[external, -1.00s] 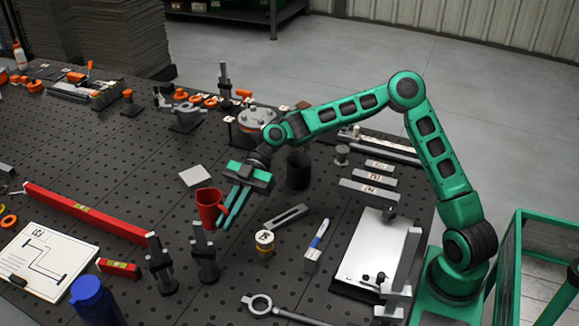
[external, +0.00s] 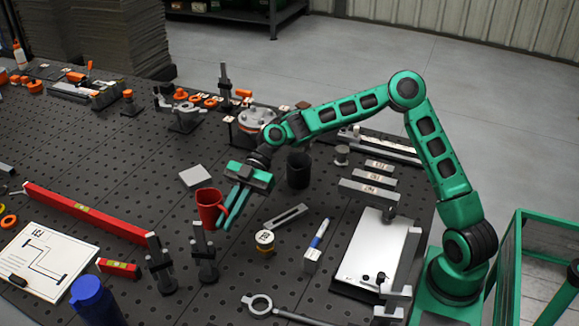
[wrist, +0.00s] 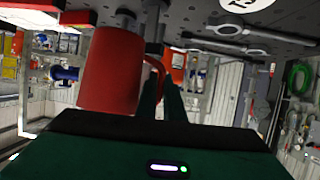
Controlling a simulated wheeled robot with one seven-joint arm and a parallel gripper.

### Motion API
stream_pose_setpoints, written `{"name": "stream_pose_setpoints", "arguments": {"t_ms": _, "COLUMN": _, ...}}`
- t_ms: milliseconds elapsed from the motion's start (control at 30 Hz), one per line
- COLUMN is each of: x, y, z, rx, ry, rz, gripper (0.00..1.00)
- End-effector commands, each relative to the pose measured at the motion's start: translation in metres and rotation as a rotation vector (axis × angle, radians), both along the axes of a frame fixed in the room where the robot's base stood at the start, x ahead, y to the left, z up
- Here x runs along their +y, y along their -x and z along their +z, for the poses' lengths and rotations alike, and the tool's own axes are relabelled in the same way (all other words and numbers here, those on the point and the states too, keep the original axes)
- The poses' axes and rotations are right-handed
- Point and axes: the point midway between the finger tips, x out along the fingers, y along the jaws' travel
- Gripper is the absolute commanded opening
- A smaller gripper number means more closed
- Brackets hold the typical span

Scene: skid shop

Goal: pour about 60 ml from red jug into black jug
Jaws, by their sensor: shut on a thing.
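The red jug (external: 209,207) is in the grasp of my gripper (external: 229,210), left of the middle in the external view. It looks nearly upright there, and I cannot tell whether it is clear of the table. In the wrist view the red jug (wrist: 110,75) fills the left middle, with its handle between my gripper's fingers (wrist: 161,98). The black jug (external: 299,170) stands on the table to the right of the gripper and farther back, apart from the red jug. The contents of both jugs are hidden.
Two dark clamp posts (external: 204,262) stand just in front of the red jug. A yellow-banded roll (external: 265,241), a slotted bar (external: 286,216) and a marker on a block (external: 318,243) lie to the right. A grey plate (external: 194,176) lies behind on the perforated table.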

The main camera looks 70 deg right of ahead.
Motion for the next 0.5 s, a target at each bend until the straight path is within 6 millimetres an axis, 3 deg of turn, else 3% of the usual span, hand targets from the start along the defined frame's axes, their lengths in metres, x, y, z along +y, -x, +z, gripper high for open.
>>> {"name": "stream_pose_setpoints", "arguments": {"t_ms": 167, "x": 0.000, "y": 0.000, "z": 0.005, "rx": -0.002, "ry": -0.001, "rz": 0.000, "gripper": 0.00}}
{"name": "stream_pose_setpoints", "arguments": {"t_ms": 500, "x": 0.000, "y": -0.001, "z": 0.050, "rx": -0.004, "ry": -0.001, "rz": -0.001, "gripper": 0.00}}
